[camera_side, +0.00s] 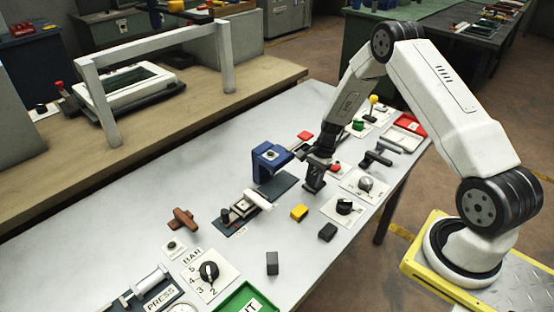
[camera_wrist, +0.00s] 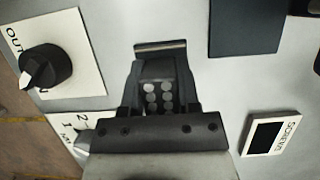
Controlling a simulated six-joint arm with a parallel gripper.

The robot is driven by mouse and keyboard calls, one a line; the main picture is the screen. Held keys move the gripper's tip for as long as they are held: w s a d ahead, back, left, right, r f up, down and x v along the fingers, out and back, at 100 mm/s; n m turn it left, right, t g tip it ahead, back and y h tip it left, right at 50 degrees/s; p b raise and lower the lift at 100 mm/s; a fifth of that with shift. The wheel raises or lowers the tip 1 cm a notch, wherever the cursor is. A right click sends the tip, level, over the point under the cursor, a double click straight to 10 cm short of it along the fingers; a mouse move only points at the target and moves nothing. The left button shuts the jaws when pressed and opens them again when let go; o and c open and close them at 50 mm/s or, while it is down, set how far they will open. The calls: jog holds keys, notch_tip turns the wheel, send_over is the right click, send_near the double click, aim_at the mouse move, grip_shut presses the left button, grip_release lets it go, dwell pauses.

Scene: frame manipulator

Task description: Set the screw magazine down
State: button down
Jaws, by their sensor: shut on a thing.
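My gripper (camera_side: 317,161) is over the grey bench, its fingers pointing down. In the wrist view its fingers (camera_wrist: 160,88) are shut on the screw magazine (camera_wrist: 158,97), a dark block with several round grey screw ends on its face. In the side view the magazine (camera_side: 313,181) is a dark upright shape under the fingers, low over the bench. I cannot tell whether its foot touches the bench. A white plate marked SCREWS (camera_wrist: 288,137) with a dark recess lies to the right of the gripper in the wrist view, apart from the magazine.
A plate marked OUT with a black knob (camera_wrist: 47,67) lies left of the gripper. A dark blue pad (camera_wrist: 245,28) is ahead right. A blue fixture (camera_side: 268,160) stands left of the gripper in the side view. A yellow block (camera_side: 299,212) and black block (camera_side: 327,231) lie nearby.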

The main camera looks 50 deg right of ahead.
jog(key=shift+f, duration=0.2)
jog(key=shift+c, duration=1.6)
grip_release()
jog(key=v, duration=1.2)
jog(key=shift+r, duration=0.15)
